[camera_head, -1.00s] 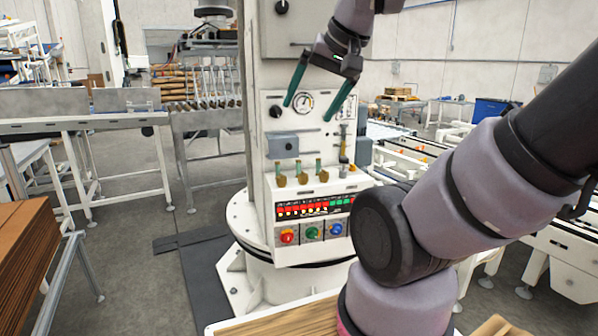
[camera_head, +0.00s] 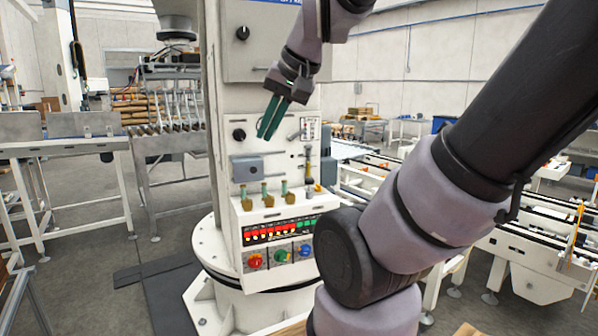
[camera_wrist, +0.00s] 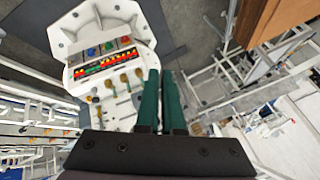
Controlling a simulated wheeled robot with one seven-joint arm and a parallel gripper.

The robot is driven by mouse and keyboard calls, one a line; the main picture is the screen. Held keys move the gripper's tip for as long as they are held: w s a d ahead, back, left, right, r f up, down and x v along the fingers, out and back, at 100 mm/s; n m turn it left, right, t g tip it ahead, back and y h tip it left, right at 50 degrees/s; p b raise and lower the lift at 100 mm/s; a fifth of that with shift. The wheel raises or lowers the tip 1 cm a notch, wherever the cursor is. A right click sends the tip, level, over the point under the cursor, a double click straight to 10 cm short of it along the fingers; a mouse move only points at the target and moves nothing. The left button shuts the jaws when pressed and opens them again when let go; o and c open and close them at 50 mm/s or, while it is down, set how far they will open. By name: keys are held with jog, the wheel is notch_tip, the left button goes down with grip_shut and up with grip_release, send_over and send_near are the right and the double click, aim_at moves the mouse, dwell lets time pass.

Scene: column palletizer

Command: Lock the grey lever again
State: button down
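My gripper (camera_head: 268,132) is in front of the upper part of the white control panel (camera_head: 225,150). Its two green fingers point down and lie close together with only a thin gap, and nothing shows between them. The wrist view also shows the fingers (camera_wrist: 161,100) side by side and empty. A small grey lever-like part (camera_head: 294,136) shows on the panel just right of the fingertips, tilted; I cannot tell surely that it is the grey lever. The fingers hide the round gauge. A grey box with a knob (camera_head: 248,168) sits below left, apart from the gripper.
Several brass valves with green handles (camera_head: 267,198) stand on a ledge below. Under them are a lit indicator strip (camera_head: 275,232) and red, green and blue knobs (camera_head: 280,256). A dark-handled upright part (camera_head: 308,165) stands at the panel's right. Conveyors (camera_head: 390,185) lie to the right.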

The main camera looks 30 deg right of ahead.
jog(key=w+d+f+m+y, duration=0.2)
jog(key=w+m+y, duration=0.7)
jog(key=w, duration=1.6)
jog(key=w+d+f+m+t, duration=0.3)
jog(key=w+d+m+t, duration=0.25)
jog(key=w+d, duration=0.55)
jog(key=w+d+f+m+t+h, duration=0.1)
jog(key=d+f+m+t+h, duration=0.3)
jog(key=d, duration=0.9)
jog(key=w+d+f+m+t+h, duration=0.2)
jog(key=d+f+m+t+h, duration=0.2)
jog(key=d+f, duration=0.6)
jog(key=d+m+h, duration=0.2)
jog(key=d+h, duration=0.1)
jog(key=shift+w+d+m, duration=0.25)
jog(key=shift+m, duration=0.1)
